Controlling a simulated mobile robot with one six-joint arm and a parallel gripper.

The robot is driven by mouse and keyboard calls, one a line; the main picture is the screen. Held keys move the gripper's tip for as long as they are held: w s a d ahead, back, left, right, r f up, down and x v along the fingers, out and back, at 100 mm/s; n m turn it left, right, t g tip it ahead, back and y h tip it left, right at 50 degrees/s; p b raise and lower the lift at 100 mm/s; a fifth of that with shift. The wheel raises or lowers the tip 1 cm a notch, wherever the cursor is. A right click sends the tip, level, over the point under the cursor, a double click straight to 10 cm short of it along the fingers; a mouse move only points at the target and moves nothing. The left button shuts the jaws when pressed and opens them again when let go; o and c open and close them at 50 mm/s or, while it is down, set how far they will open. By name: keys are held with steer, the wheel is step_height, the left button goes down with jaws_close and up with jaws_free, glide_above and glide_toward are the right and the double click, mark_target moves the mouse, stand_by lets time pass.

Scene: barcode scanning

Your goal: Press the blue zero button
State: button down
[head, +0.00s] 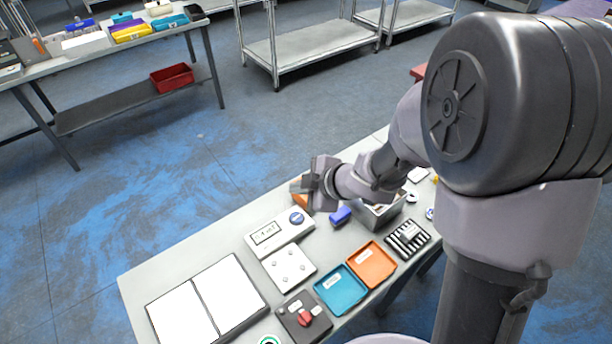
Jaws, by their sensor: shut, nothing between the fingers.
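The scale has a small display with unreadable text to the left of the button. A white plate with several small pegs (289,267) sits just in front of it. My gripper (313,186) is shut and empty. In the picture it is above and slightly right of the button, apart from it. Its height over the table is hard to judge. The button is in clear view.
Behind my gripper is an orange object (299,190), partly hidden. A blue block (340,215) and a grey bin (384,214) are to the right. Teal (340,306) and orange (371,247) trays, a black rack (407,238) and a white two-panel board (208,303) also lie on the table.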

mark_target(300, 219)
steer(key=shift+s, duration=0.1)
step_height(300, 219, down, 9)
steer(key=b, duration=0.8)
steer(key=shift+r+b, duration=0.15)
steer(key=shift+b, duration=0.25)
stand_by(1.5)
steer(key=shift+f, duration=0.4)
steer(key=shift+f+b, duration=0.5)
steer(key=shift+b, duration=0.05)
steer(key=shift+r, duration=0.15)
stand_by(0.4)
steer(key=shift+r+p, duration=0.8)
steer(key=shift+p, duration=0.2)
